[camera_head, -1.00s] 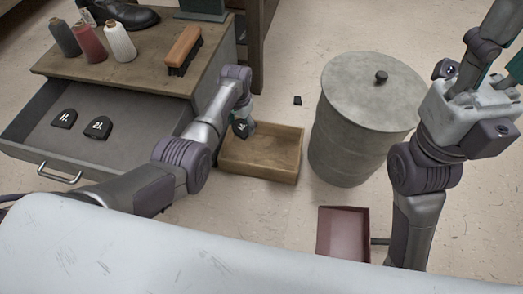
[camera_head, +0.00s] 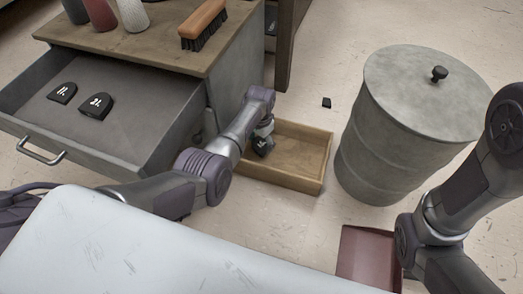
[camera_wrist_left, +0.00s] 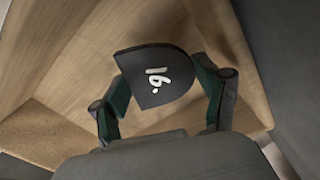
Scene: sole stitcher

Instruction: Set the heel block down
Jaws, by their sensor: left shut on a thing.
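The heel block (camera_head: 263,147) is dark with a rounded end and white marks that look like "16." in the left wrist view (camera_wrist_left: 160,75). My left gripper (camera_head: 263,135) is shut on it, one green-and-dark finger on each side. The block is inside the open wooden box (camera_head: 312,171), near its left end, slightly tilted. I cannot tell whether it touches the box's bottom. Two similar heel blocks, a smaller-looking one (camera_head: 62,93) and another (camera_head: 97,106), lie in the open drawer. My right gripper is out of view.
The drawer (camera_head: 150,139) stands open left of the box. A lidded grey drum (camera_head: 395,150) stands to its right. A reddish pan (camera_head: 368,257) lies in front, and a small dark piece (camera_head: 326,102) lies on the floor behind. A brush (camera_head: 203,25) rests on the cabinet top.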

